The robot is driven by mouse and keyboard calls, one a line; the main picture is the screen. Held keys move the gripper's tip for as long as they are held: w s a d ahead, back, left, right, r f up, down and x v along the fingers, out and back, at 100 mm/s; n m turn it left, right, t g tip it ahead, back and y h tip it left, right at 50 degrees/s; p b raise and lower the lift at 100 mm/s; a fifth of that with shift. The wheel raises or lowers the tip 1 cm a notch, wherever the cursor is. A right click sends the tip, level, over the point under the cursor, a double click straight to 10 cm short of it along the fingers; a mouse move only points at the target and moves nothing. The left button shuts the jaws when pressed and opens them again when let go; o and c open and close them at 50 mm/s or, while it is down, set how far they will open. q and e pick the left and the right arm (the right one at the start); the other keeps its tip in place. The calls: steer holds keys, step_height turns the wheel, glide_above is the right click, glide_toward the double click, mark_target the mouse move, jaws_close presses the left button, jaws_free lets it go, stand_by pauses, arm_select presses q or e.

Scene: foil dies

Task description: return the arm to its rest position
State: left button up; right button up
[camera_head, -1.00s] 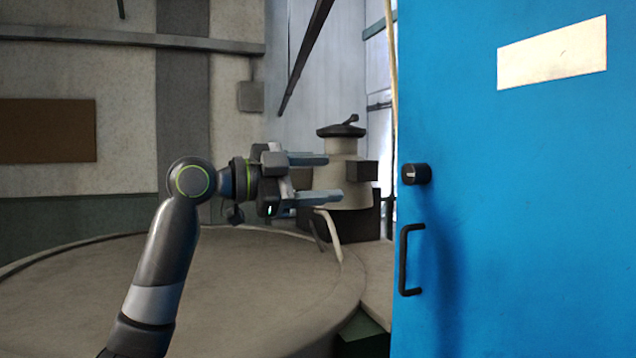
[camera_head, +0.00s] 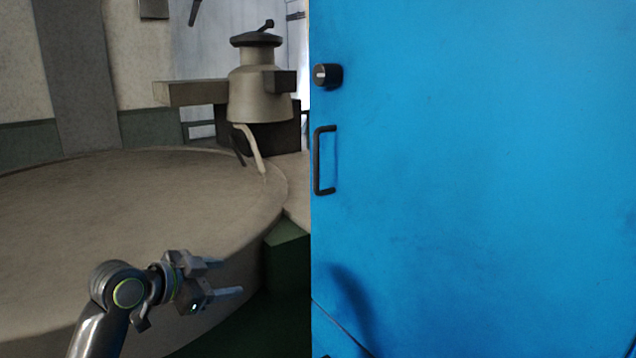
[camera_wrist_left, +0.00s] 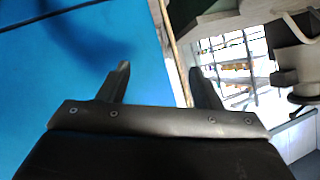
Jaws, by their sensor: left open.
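My left gripper (camera_head: 226,278) is at the lower left of the head view, in front of the round table's near side. Its two fingers are apart with nothing between them. In the left wrist view the fingers (camera_wrist_left: 160,88) also stand apart and empty. A blue door (camera_head: 480,200) fills the right half of the head view, with a black knob (camera_head: 328,75) and a black bar handle (camera_head: 318,160) near its left edge. The gripper is left of the door and below the handle, apart from both. My right gripper is not in view.
A large round grey-brown table (camera_head: 120,210) takes up the left. Behind it stands a beige machine (camera_head: 255,95) with a dark lid and a pale hose (camera_head: 252,150). A dark green block (camera_head: 287,250) sits between table and door. The blue door (camera_wrist_left: 80,70) fills the wrist view's left.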

arm_select(q)
steer(key=s+a+f+n+g+y, duration=0.1)
steer(key=s+a+f+n+y, duration=0.15)
steer(key=s+f, duration=0.6)
steer(key=s+a+f+n+g+y, duration=0.1)
steer(key=s+a+f+n+y, duration=0.15)
steer(key=s+f, duration=0.6)
steer(key=s+a+f+n+g+y, duration=0.2)
steer(key=s+a+f+n, duration=0.3)
steer(key=s, duration=0.6)
steer(key=s+a+f+n+g+y, duration=0.1)
steer(key=s+f+n+g+y, duration=0.15)
steer(key=s+f, duration=0.6)
step_height(320, 180, down, 23)
steer(key=s+a+g, duration=0.2)
steer(key=s, duration=0.1)
steer(key=s+d+f, duration=0.1)
steer(key=s+f, duration=1.3)
steer(key=f, duration=0.1)
steer(key=shift+s+d+g+h, duration=0.15)
steer(key=shift+s+g+h, duration=0.2)
steer(key=shift+h, duration=0.1)
